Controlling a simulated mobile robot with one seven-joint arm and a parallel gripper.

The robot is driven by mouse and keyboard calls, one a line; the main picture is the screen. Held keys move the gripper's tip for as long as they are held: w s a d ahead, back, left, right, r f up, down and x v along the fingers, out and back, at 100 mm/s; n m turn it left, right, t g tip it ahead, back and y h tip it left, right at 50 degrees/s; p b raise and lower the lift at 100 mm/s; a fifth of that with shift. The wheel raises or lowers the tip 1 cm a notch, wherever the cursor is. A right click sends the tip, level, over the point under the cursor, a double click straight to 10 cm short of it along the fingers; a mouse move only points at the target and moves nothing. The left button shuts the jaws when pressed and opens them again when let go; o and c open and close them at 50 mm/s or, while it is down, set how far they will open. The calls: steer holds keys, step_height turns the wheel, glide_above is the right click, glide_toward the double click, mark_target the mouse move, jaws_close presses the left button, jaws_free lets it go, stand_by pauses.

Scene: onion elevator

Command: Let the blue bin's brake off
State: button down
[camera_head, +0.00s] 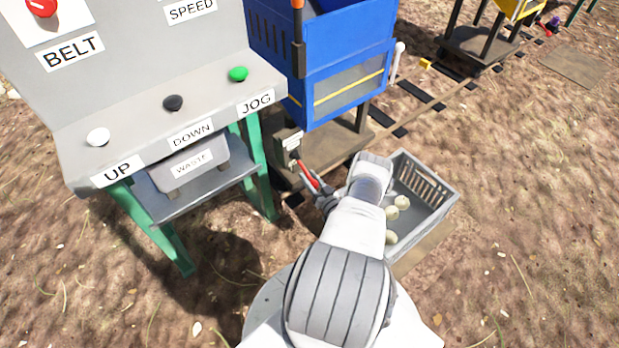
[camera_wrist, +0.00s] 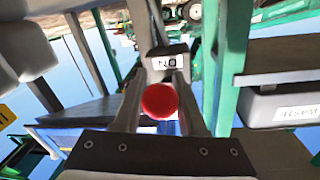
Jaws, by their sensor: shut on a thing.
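The blue bin (camera_head: 345,50) stands on a low wheeled cart (camera_head: 345,143) on the rails. A small brake box (camera_head: 290,140) with a white label is on the cart's near left corner. A red-handled brake lever (camera_head: 308,177) slopes down from it toward my gripper (camera_head: 322,195). In the wrist view, the rounded red end of the lever (camera_wrist: 160,101) lies between the two fingers of my gripper (camera_wrist: 163,95). My gripper is shut on it. Beyond it is the label "ON" (camera_wrist: 169,63), upside down. The exact contact is partly hidden by my arm in the head view.
A grey control panel (camera_head: 215,85) on green legs stands at the left, close to the lever, with a waste bin (camera_head: 190,165) on its shelf. A grey crate (camera_head: 437,205) with several onions (camera_head: 402,202) lies right of my arm. Rails (camera_head: 420,93) run to the upper right.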

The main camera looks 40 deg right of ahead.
mark_target(311, 178)
steer(key=shift+s+r+g+y+p, duration=0.2)
steer(key=shift+r+g+p, duration=0.55)
steer(key=shift+p, duration=0.5)
steer(key=shift+s+r+g+y+p, duration=0.1)
steer(key=shift+s+r+g+p, duration=0.1)
steer(key=shift+r+g+p, duration=0.6)
steer(key=r+g+p, duration=0.1)
steer(key=p, duration=0.1)
steer(key=r+g+p, duration=0.1)
steer(key=p, duration=0.1)
steer(key=shift+s+a+r+n+y, duration=0.1)
steer(key=shift+s+r+n+y, duration=0.1)
steer(key=shift+n+y, duration=0.1)
step_height(311, 178, up, 2)
steer(key=g+p, duration=0.1)
steer(key=g, duration=0.2)
steer(key=shift+r+p, duration=0.1)
steer(key=shift+p, duration=0.3)
steer(key=shift+w+r, duration=0.2)
steer(key=shift+r, duration=0.25)
steer(key=shift+c, duration=2.3)
jaws_free()
